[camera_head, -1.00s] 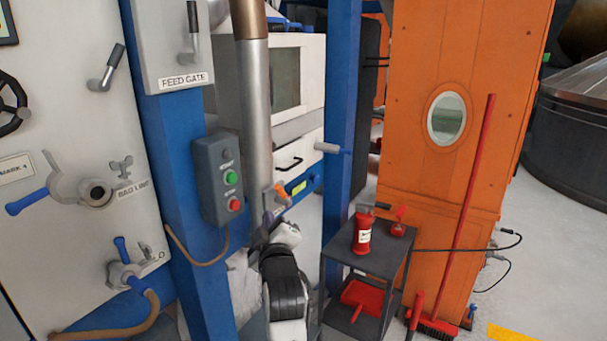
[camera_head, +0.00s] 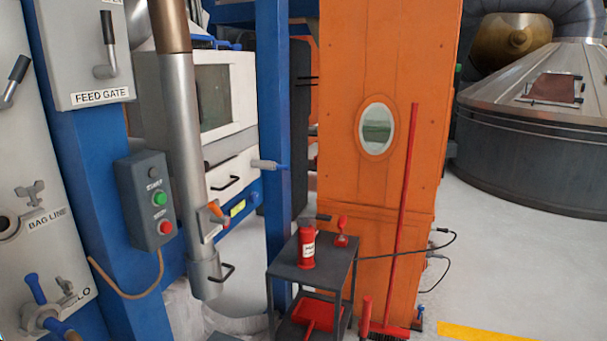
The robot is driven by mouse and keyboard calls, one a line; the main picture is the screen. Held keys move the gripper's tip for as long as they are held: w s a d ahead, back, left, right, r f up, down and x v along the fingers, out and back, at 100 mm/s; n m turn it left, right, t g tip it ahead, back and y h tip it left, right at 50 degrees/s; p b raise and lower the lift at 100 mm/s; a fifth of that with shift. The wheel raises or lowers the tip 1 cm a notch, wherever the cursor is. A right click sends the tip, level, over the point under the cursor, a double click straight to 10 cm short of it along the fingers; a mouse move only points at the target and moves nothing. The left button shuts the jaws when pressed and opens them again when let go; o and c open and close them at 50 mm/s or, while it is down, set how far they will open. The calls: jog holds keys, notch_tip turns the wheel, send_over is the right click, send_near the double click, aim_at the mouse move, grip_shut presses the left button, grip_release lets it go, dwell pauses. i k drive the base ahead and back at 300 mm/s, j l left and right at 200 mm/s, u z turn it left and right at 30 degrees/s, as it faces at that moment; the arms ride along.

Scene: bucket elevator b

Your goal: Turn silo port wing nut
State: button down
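Two wing nuts show on the grey panel at the left edge. The upper grey wing nut (camera_head: 29,193) sits beside the "BAG LINE" label and the round port (camera_head: 6,226), which the picture edge cuts off. The lower wing nut (camera_head: 67,289) is at the lower port (camera_head: 42,318), which has blue handles and a brown hose. A label beside it is partly hidden and ends in "LO". My gripper is not in this view, so its state and position are hidden.
A dark cart (camera_head: 338,262) holds a red bottle (camera_head: 307,248). A red broom (camera_head: 407,200) leans on the orange cabinet (camera_head: 340,100). Floor at right is clear.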

aim_at(66, 286)
jog(key=k+l+u, duration=0.15)
jog(key=u, duration=0.3)
jog(key=k+l+u, duration=0.2)
jog(key=u, duration=0.25)
jog(key=k+l+u, duration=0.15)
jog(key=u, duration=0.3)
jog(key=k, duration=0.1)
